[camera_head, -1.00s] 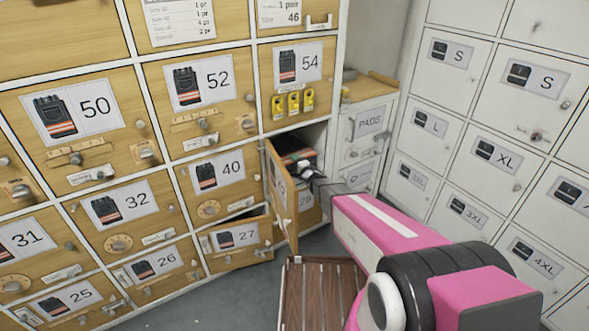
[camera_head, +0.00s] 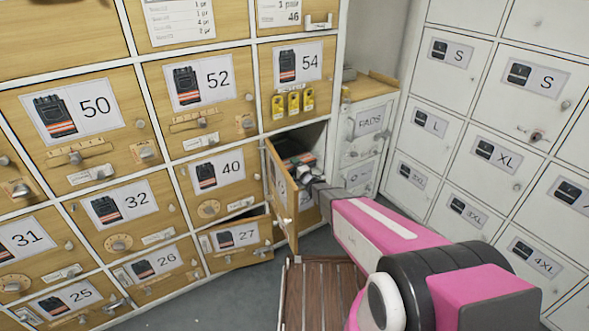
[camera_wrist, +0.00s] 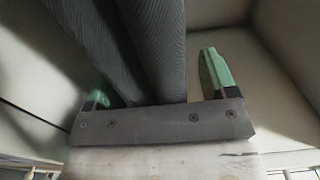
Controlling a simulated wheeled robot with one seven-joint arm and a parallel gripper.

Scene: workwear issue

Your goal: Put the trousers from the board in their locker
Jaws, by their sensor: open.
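The trousers (camera_wrist: 130,45) show in the wrist view as dark grey ribbed cloth between the two green fingertips. My gripper (camera_wrist: 155,70) is open, its right finger standing apart from the cloth. In the head view my gripper (camera_head: 304,171) is inside the open locker (camera_head: 313,136) below door 54. Dark folded cloth with a reddish stripe (camera_head: 299,158) lies in that locker, partly hidden by the door and gripper. The locker's wooden door (camera_head: 281,195) is swung outward, seen nearly edge-on; its number is not readable.
Door 27 (camera_head: 236,243) below left stands ajar. A brown slatted wooden surface (camera_head: 322,292) is low in front of the open locker. White lockers (camera_head: 455,150) with size labels fill the right side. A PADS drawer (camera_head: 367,120) stands beside the locker. Grey floor is clear at lower left.

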